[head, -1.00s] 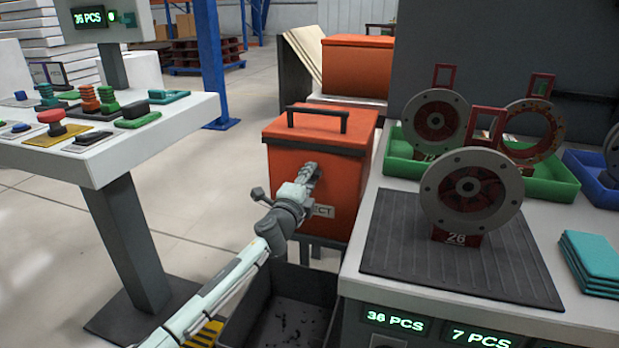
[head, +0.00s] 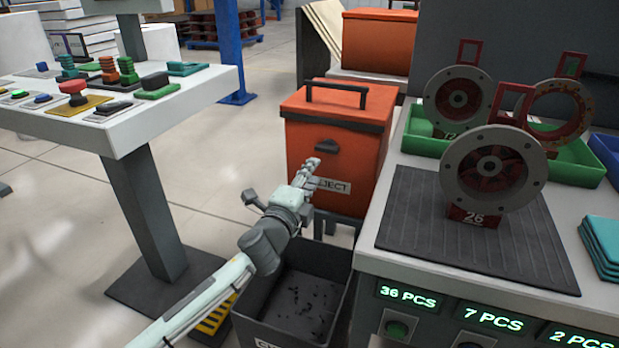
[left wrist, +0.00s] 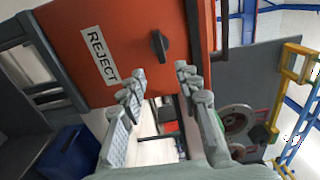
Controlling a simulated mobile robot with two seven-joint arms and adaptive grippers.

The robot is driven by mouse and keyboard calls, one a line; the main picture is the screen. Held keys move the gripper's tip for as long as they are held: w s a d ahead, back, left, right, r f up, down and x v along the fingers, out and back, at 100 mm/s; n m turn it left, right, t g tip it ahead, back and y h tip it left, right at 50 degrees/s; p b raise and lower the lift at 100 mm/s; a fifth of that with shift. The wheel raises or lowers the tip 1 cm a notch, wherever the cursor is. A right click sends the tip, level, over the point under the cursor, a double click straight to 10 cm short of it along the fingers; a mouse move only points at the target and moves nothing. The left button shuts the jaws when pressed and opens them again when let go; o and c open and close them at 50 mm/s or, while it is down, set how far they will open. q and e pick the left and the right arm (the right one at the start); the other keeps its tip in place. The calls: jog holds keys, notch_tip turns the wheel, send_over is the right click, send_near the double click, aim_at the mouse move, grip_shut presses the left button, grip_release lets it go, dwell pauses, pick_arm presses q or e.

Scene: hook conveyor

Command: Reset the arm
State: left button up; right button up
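My left gripper (head: 308,170) is in front of the orange reject box (head: 350,158), above a dark open bin. In the left wrist view its two fingers (left wrist: 160,85) stand apart with nothing between them. The box's REJECT label and dark knob show there behind the fingers. The head view does not show clearly whether the fingers touch the box. My right gripper is not in view.
The dark bin (head: 245,322) has small dark bits inside. A grey table at right holds a black mat (head: 405,245) with a round part marked 26 (head: 492,168), and a green tray (head: 425,145). A button console (head: 120,138) stands at left.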

pick_arm(q)
jog(key=shift+s+a, duration=0.15)
jog(key=shift+s, duration=0.3)
jog(key=s+a+f+n+g+y, duration=0.3)
jog(key=s+a+f+n, duration=0.35)
jog(key=f, duration=0.25)
jog(key=s+a+f+n+g+y, duration=0.3)
jog(key=s+a+f+n, duration=0.3)
jog(key=a+f, duration=0.25)
jog(key=s+a+f+n+g, duration=0.2)
jog(key=s+a+f, duration=0.1)
jog(key=s, duration=0.5)
jog(key=s+a+f+n+g+p, duration=0.1)
jog(key=s+a+f+n+g, duration=0.1)
jog(key=s+f, duration=0.4)
jog(key=s+a+f+n+g+y, duration=0.1)
jog(key=s+a+f+n+g, duration=0.2)
jog(key=s, duration=0.8)
jog(key=shift+a+f+n+g, duration=0.35)
jog(key=shift+f+g, duration=0.25)
jog(key=shift+f, duration=0.05)
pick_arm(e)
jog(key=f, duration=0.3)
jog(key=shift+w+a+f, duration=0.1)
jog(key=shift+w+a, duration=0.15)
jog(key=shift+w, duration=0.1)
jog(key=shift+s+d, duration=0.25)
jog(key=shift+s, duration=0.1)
